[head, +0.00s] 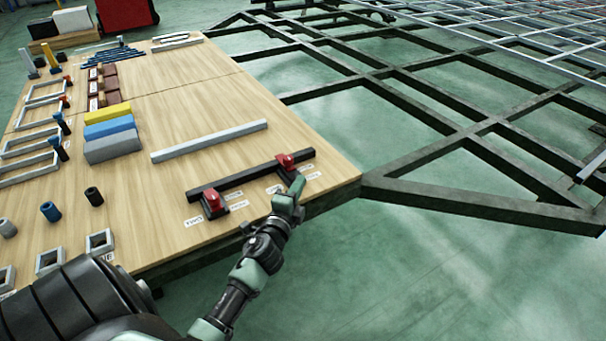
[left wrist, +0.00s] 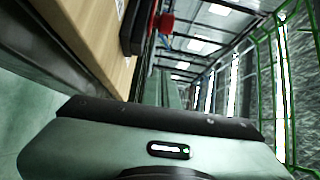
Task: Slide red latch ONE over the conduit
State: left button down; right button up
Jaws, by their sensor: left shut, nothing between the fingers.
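A black conduit (head: 245,178) lies at a slant near the right front corner of the wooden table. Two red latches on dark bases stand along it, one at its near left end (head: 212,199) and one towards its far right end (head: 285,161). My left gripper (head: 298,185) is shut and empty, just in front of the right latch at the table edge. I cannot tell whether it touches that latch. A red latch (left wrist: 166,23) also shows in the left wrist view.
The wooden table (head: 180,90) also bears a grey bar (head: 210,141), yellow, blue and grey blocks (head: 110,145), and several frames and cylinders at the left. A dark steel chassis (head: 470,200) extends to the right. Green floor is open in front.

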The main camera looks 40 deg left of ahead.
pick_arm(q)
jog(key=shift+v, duration=2.25)
jog(key=shift+w, duration=0.1)
